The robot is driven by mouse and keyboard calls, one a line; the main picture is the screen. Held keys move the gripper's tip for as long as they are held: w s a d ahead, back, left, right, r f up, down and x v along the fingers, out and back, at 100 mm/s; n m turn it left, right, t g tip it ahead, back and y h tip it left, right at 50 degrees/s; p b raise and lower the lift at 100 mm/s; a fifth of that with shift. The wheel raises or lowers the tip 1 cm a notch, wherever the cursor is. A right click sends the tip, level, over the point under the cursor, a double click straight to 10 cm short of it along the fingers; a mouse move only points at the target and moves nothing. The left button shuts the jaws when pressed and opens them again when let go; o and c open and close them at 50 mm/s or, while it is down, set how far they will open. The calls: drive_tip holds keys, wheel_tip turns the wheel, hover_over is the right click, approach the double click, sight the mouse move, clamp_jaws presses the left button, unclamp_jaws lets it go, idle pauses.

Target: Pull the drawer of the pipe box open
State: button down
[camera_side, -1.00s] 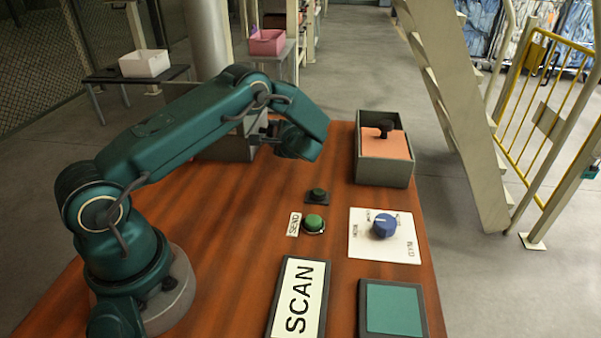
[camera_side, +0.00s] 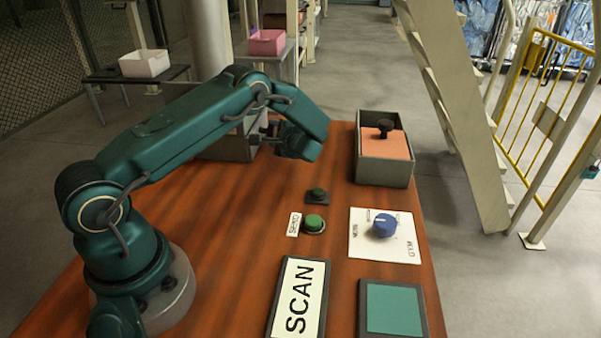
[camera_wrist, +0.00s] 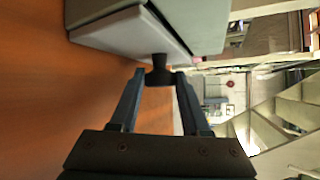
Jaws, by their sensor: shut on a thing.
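The pipe box (camera_side: 228,149) is a grey box on the wooden table, partly hidden behind my arm in the side view. In the wrist view its grey-green body (camera_wrist: 190,22) is at the top, with a pale drawer front (camera_wrist: 115,36) facing me. A dark knob (camera_wrist: 159,63) stands out from that front. My gripper (camera_wrist: 160,76) has its two fingers on either side of the knob and is shut on it. In the side view my gripper (camera_side: 268,131) is at the box's right side, mostly hidden by my wrist. I cannot tell how far the drawer is out.
An open grey box with an orange panel and black knob (camera_side: 385,128) stands at the back right. A green button (camera_side: 313,223), a blue dial (camera_side: 383,225), a SCAN sign (camera_side: 299,298) and a green pad (camera_side: 393,308) lie nearer.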

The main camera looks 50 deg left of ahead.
drive_tip(key=shift+w+d, duration=1.7)
drive_tip(key=shift+w, duration=0.05)
drive_tip(key=c, duration=0.7)
unclamp_jaws()
drive_tip(key=shift+o, duration=0.2)
drive_tip(key=shift+v, duration=2.6)
drive_tip(key=shift+o, duration=0.3)
